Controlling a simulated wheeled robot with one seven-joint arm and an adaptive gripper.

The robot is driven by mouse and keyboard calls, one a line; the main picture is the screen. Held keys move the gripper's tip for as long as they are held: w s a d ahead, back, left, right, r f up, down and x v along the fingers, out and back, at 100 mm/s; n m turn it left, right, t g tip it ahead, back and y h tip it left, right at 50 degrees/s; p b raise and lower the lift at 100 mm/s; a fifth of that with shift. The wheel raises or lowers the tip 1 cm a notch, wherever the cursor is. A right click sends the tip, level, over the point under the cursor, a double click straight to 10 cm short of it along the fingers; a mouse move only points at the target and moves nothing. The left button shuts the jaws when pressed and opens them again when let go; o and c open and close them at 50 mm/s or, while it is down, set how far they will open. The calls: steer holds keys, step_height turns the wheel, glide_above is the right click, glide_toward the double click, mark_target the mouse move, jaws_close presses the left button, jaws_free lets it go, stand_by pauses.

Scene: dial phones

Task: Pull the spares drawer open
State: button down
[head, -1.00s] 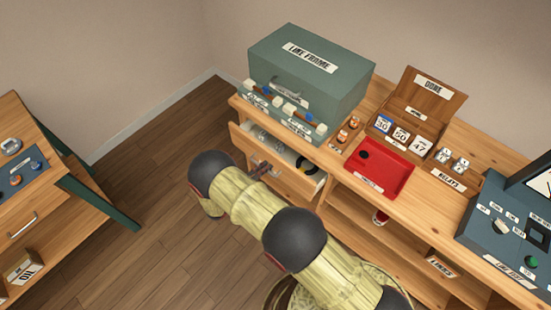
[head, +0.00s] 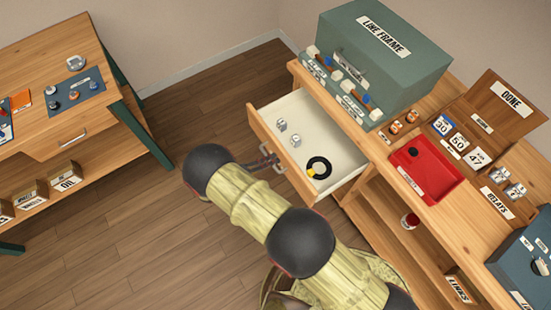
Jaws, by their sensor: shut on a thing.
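The spares drawer (head: 343,173) stands well out from the wooden bench below the line frame box. Its white inside shows two small relay-like metal parts (head: 288,132) and a black ring with a yellow piece (head: 318,168). My gripper (head: 268,161) is at the drawer's front face, shut on the drawer handle (head: 279,165). My own arm hides part of the gripper and the floor in front of the drawer.
The green line frame box (head: 385,58) stands on the bench above the drawer. A red tray (head: 428,174) and the DONE box (head: 505,100) are to its right. Another workbench (head: 60,128) is at the left, with open floor between.

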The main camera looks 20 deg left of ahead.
steer(key=shift+f, duration=0.1)
steer(key=c, duration=2.2)
jaws_free()
steer(key=v, duration=1.2)
